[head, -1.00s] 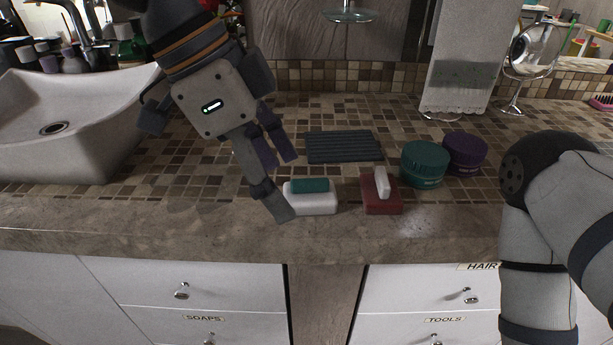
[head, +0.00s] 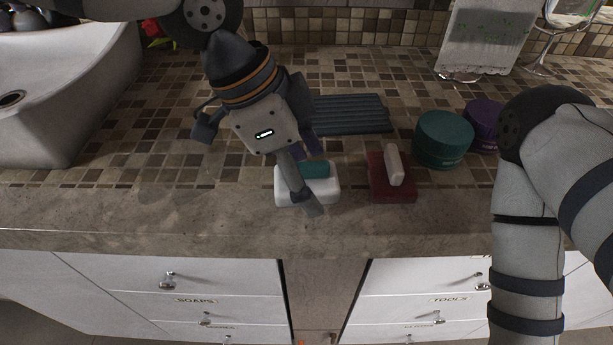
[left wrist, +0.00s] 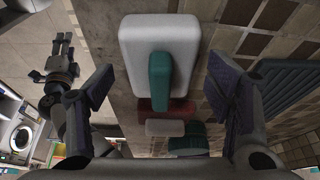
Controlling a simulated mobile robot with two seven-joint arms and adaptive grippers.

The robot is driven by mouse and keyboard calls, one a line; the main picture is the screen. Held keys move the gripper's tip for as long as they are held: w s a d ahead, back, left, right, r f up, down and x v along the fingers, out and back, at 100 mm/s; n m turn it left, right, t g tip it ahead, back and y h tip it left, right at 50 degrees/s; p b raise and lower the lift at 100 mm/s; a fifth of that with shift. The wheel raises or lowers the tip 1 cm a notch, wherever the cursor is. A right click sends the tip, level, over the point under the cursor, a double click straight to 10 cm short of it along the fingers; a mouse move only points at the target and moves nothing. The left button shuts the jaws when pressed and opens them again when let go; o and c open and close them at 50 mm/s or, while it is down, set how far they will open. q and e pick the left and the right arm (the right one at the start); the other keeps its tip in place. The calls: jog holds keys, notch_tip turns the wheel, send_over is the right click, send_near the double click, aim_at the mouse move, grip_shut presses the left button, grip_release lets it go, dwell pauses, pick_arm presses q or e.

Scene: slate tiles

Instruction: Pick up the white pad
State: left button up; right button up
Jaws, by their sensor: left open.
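The white pad (head: 329,190) lies flat near the counter's front edge, with a green bar (head: 316,170) on its top. My left gripper (head: 311,176) is open above it, one finger in front of the pad and the other behind, hiding part of it. In the left wrist view the white pad (left wrist: 160,38) and its green bar show between the two spread fingers (left wrist: 158,88), with nothing gripped. My right gripper shows small at the left of the left wrist view (left wrist: 58,68); its finger opening is unclear.
A red pad (head: 378,184) with a white bar (head: 394,165) lies just right of the white pad. A dark ridged mat (head: 350,115) lies behind. A green jar (head: 443,140) and a purple jar (head: 482,124) stand right. A sink (head: 75,100) is at left.

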aim_at(314, 163)
pick_arm(q)
jog(key=c, duration=1.2)
jog(key=shift+r, duration=0.1)
jog(key=shift+c, duration=0.2)
jog(key=shift+r, duration=0.25)
notch_tip(314, 163, up, 3)
jog(key=shift+w, duration=0.1)
jog(key=s+d+r+p, duration=0.1)
jog(key=s+d+r, duration=0.7)
jog(key=s, duration=0.3)
jog(key=shift+s+r, duration=0.35)
jog(key=shift+r, duration=0.35)
pick_arm(e)
jog(key=shift+w+r+t, duration=0.5)
jog(key=shift+w+r, duration=0.45)
jog(key=shift+w, duration=0.05)
